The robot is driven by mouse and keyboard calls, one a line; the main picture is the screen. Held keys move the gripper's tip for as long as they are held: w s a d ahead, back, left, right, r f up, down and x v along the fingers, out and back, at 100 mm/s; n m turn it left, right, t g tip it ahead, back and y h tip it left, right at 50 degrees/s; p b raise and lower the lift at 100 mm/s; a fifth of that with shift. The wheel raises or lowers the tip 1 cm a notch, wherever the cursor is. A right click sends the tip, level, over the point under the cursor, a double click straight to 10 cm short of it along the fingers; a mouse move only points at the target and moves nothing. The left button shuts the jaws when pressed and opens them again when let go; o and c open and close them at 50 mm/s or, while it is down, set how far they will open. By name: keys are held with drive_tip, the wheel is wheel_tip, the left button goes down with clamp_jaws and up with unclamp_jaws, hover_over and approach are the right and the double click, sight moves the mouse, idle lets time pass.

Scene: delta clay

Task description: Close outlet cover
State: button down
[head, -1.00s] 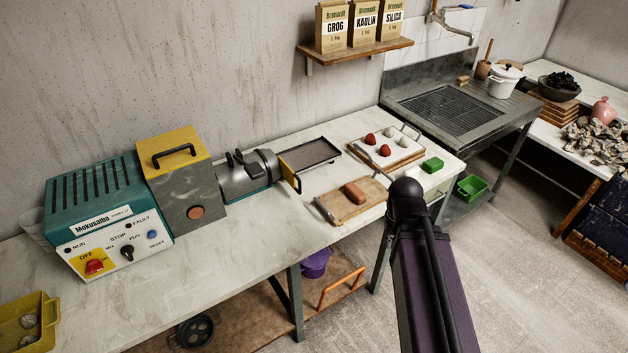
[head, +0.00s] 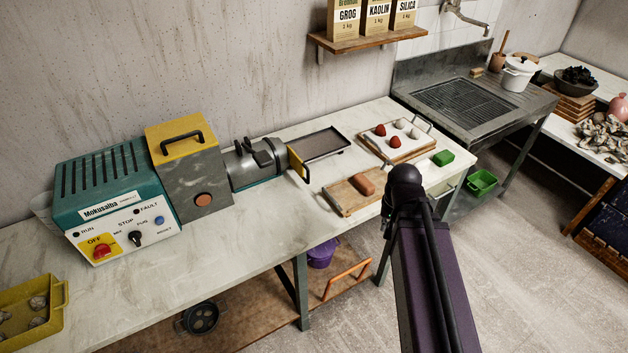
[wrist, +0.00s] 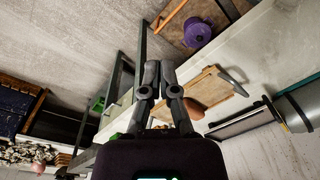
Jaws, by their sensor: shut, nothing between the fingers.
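The outlet cover (head: 299,162) is a yellow plate with a dark handle at the right end of the grey machine barrel (head: 254,163). It appears to stand swung out at an angle, leaving the barrel's mouth hidden behind it. In the wrist view the cover (wrist: 276,113) shows at the right, edge-on beside the barrel (wrist: 300,106). My gripper (wrist: 160,64) is shut and empty in the wrist view, well to the left of the cover and apart from it. In the head view my arm hides the gripper.
A brown clay block (head: 364,185) lies on a wooden board (head: 345,197) right of the cover. A dark tray (head: 320,145) lies behind, and a tray with red and white balls (head: 385,152) farther right. The floor before the worktable (head: 220,245) is open.

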drive_tip(key=w+a+m+t+y+b, duration=0.2)
drive_tip(key=w+a+m, duration=0.4)
drive_tip(key=m, duration=0.6)
drive_tip(key=w+a+m+t+y+b, duration=0.3)
drive_tip(key=w+a+m, duration=0.4)
drive_tip(key=w+m, duration=0.3)
drive_tip(key=shift+w+a+m+t+y, duration=0.2)
drive_tip(key=shift+m+t+y, duration=0.15)
drive_tip(key=shift+m, duration=1.05)
drive_tip(key=shift+f, duration=0.2)
drive_tip(key=w+a+r+b+x, duration=0.1)
drive_tip(key=r+b+x, duration=0.1)
drive_tip(key=b+x, duration=0.5)
drive_tip(key=shift+a+r+x, duration=0.2)
drive_tip(key=shift+r+x, duration=0.05)
drive_tip(key=shift+x, duration=2.75)
drive_tip(key=shift+w, duration=0.15)
